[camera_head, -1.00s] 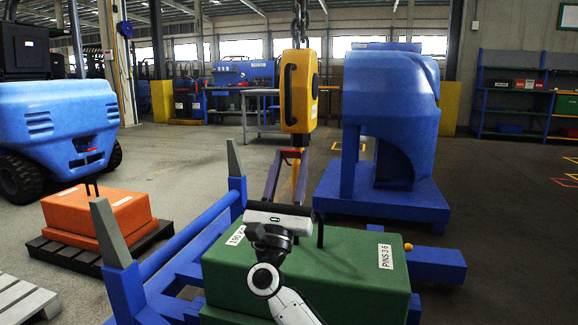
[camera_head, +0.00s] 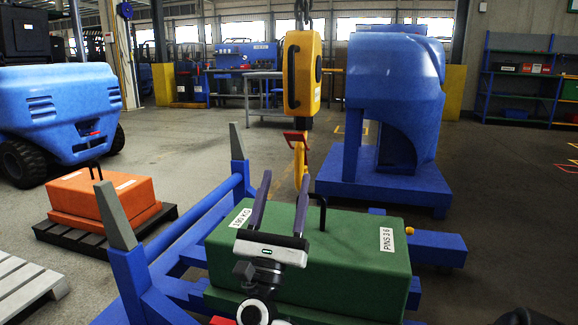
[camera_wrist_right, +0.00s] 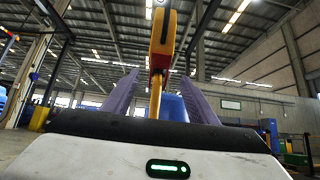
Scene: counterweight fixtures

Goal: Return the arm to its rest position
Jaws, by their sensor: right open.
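My right gripper (camera_head: 280,213) is open and empty in the head view, its two purple fingers pointing up in front of the green counterweight (camera_head: 330,250). The fingers also show in the right wrist view (camera_wrist_right: 158,95), spread apart with nothing between them. The yellow hoist block (camera_head: 301,75) hangs on a chain beyond the gripper, with a yellow hook (camera_head: 299,165) and a red latch below it. The hook hangs free of the fingers. The hoist also shows between the fingers in the right wrist view (camera_wrist_right: 163,40). My left gripper is not in view.
The green weight sits on a blue frame (camera_head: 205,215) with grey-tipped uprights. An orange weight (camera_head: 100,195) rests on a dark pallet at left. A blue forklift (camera_head: 60,110) stands behind it. A large blue machine body (camera_head: 395,100) stands beyond at right.

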